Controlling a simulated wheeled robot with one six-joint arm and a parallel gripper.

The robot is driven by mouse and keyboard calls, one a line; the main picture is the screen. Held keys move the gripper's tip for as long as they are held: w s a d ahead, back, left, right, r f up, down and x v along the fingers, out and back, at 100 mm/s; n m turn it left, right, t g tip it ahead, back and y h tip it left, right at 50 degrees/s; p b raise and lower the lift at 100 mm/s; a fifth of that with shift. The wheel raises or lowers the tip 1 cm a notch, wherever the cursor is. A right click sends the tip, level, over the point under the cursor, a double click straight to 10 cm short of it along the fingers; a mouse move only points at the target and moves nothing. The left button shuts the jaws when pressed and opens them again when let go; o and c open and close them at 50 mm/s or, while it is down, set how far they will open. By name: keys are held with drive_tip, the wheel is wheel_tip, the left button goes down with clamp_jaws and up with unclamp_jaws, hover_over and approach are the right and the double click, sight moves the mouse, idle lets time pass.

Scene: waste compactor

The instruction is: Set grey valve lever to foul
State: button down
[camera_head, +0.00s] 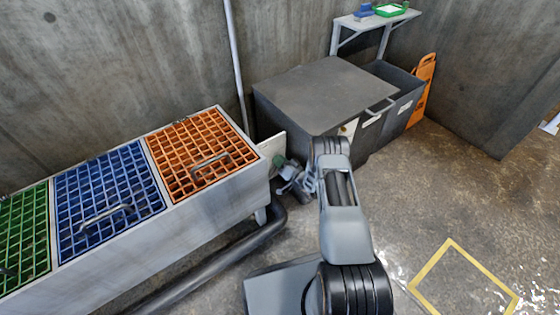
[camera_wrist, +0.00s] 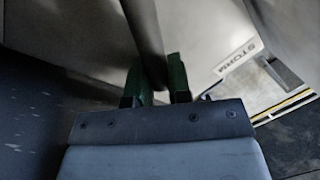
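In the wrist view, a dark grey bar (camera_wrist: 147,40), which looks like the grey valve lever, runs down from the top edge between my gripper's two green fingers (camera_wrist: 158,82). The fingers stand close along both sides of the bar and seem shut on it. A white label reading "STORM" (camera_wrist: 238,53) is to the right of the bar. No "foul" label is legible. In the head view, my gripper (camera_head: 281,163) is low beside the white plate (camera_head: 270,147) at the right end of the grated trough. The lever cannot be made out there.
The trough (camera_head: 200,235) has green, blue and orange grates (camera_head: 195,150). A dark pipe (camera_head: 215,262) runs along the floor in front of it. A big grey bin (camera_head: 320,90) stands behind my arm. Open floor with a yellow outlined square (camera_head: 450,242) is on the right.

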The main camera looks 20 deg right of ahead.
drive_tip(key=c, duration=1.4)
unclamp_jaws()
drive_tip(key=shift+w+r, duration=0.1)
drive_tip(key=shift+r, duration=0.05)
drive_tip(key=o, duration=0.3)
drive_tip(key=shift+a+f, duration=0.1)
drive_tip(key=shift+f, duration=0.15)
drive_tip(key=shift+o, duration=0.2)
drive_tip(key=shift+r, duration=0.1)
drive_tip(key=shift+s+d, duration=0.2)
drive_tip(key=p+v, duration=0.3)
drive_tip(key=v, duration=1)
drive_tip(key=shift+s+p, duration=0.15)
drive_tip(key=shift+p, duration=0.25)
drive_tip(key=shift+d, duration=0.15)
drive_tip(key=shift+c, duration=0.3)
